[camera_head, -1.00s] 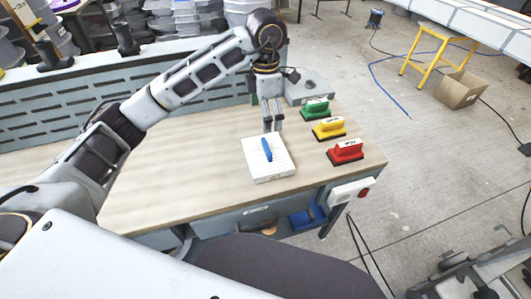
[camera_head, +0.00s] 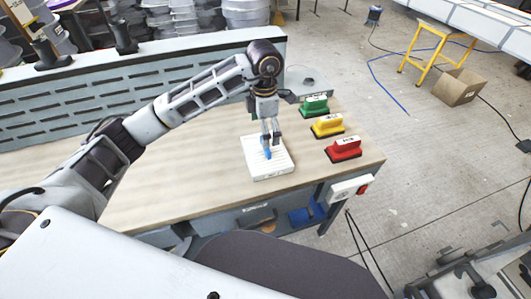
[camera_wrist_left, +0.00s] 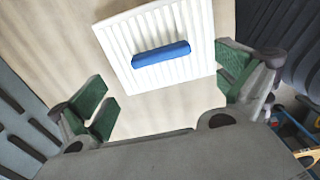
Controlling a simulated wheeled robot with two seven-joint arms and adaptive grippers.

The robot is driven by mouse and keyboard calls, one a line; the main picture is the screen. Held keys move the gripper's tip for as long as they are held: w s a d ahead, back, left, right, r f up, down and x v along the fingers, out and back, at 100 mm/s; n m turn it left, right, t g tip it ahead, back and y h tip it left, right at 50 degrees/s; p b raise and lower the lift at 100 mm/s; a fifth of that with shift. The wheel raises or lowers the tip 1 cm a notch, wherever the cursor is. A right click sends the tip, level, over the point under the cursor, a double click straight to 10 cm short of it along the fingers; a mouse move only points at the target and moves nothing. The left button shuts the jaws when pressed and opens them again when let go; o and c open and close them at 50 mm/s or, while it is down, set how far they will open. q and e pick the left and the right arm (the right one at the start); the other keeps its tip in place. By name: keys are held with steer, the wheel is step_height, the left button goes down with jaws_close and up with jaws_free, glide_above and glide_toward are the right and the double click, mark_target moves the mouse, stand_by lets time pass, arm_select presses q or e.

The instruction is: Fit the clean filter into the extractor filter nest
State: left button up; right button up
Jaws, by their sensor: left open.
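The clean filter is a white, pleated square panel (camera_head: 278,172) with a blue bar handle (camera_head: 267,153). It lies flat on the wooden bench top near the front edge. My left gripper (camera_head: 270,139) points down just above the handle, fingers apart and empty. In the left wrist view, the filter (camera_wrist_left: 120,55) and handle (camera_wrist_left: 160,53) lie beyond the open green-padded fingers (camera_wrist_left: 165,88), not between them. A grey unit (camera_head: 308,80) stands at the back right of the bench, partly hidden by my arm; I cannot tell whether it holds the filter nest. My right gripper is not in view.
A slotted grey panel (camera_head: 60,105) runs along the back. The bench top (camera_head: 165,175) left of the filter is clear.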

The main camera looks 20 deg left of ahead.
mark_target(266, 150)
arm_select(q)
steer(key=shift+f, duration=1.2)
steer(key=shift+d+f+p, duration=0.1)
steer(key=shift+f+p, duration=0.2)
steer(key=shift+f, duration=2)
steer(key=c, duration=1.1)
steer(key=shift+c, duration=0.2)
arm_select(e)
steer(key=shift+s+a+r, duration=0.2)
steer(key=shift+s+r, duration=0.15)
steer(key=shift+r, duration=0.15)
